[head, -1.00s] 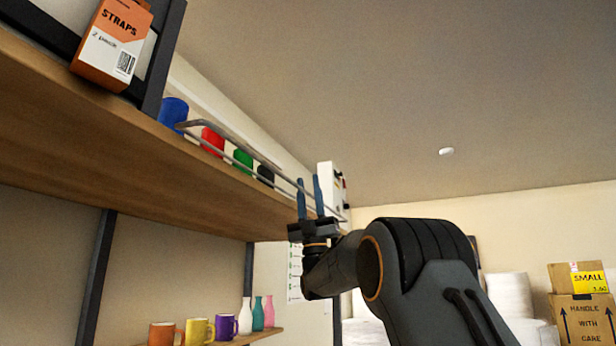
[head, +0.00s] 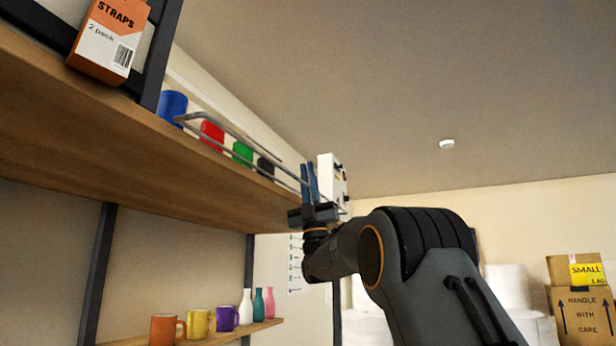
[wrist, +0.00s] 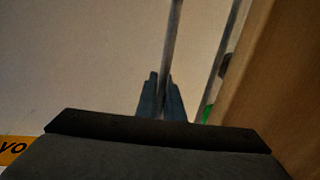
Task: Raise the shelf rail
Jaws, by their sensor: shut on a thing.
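The shelf rail (head: 240,137) is a grey metal wire rail with two bars, along the front edge of the upper wooden shelf (head: 130,160). My gripper (head: 309,172) is at the rail's far part, with its blue fingers pointing up. In the wrist view my gripper (wrist: 162,98) has its two fingers close together on either side of a rail bar (wrist: 172,45), shut on it. The second bar (wrist: 222,55) runs beside it, nearer the shelf edge. The exact contact is dark in the wrist view.
A blue mug (head: 172,105) and red, green and dark items stand behind the rail. A straps box (head: 108,38) is at the near left. Several mugs and bottles stand on the lower shelf (head: 240,331). Cartons (head: 580,310) are at the far right. Room right of the rail is open.

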